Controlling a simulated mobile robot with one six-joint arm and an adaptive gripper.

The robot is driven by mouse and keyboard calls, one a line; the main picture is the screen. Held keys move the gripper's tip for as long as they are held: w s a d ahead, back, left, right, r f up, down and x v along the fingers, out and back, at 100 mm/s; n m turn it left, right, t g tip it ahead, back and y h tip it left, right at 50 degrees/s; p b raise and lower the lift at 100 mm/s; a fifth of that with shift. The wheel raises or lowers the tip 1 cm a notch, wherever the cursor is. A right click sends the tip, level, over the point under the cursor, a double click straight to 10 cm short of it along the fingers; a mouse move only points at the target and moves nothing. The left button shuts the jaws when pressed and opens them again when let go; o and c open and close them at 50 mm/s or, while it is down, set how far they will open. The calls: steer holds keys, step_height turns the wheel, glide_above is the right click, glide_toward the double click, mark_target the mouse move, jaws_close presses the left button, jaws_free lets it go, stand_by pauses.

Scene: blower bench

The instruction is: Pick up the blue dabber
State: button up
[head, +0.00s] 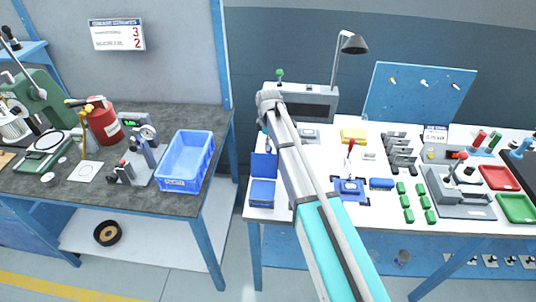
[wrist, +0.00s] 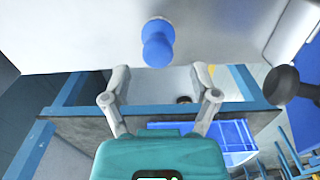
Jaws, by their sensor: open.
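The blue dabber (wrist: 157,44) shows in the wrist view at top centre, with a rounded knob and a wider round end, against the white bench surface. My gripper (wrist: 161,72) is open, its two grey fingers spread wide to the left and right. The dabber appears just beyond the fingertips, roughly centred between them and not touching either. Nothing is between the fingers. In the head view my arm reaches over the left part of the white bench (head: 330,210). There, my fingers are hidden and I cannot pick out the dabber for certain.
A grey instrument (head: 318,103) and a desk lamp (head: 354,44) stand behind my arm. A yellow block (head: 353,135) and several green blocks lie right. A blue crate (head: 185,160) rests on the dark left bench.

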steer(key=shift+f, duration=0.1)
steer(key=shift+w+f+b, duration=0.1)
steer(key=shift+f+b, duration=2.45)
steer(key=shift+b, duration=0.05)
jaws_close()
steer(key=shift+r, duration=0.25)
step_height(320, 180, up, 10)
steer(key=p, duration=1)
steer(key=shift+f, duration=0.2)
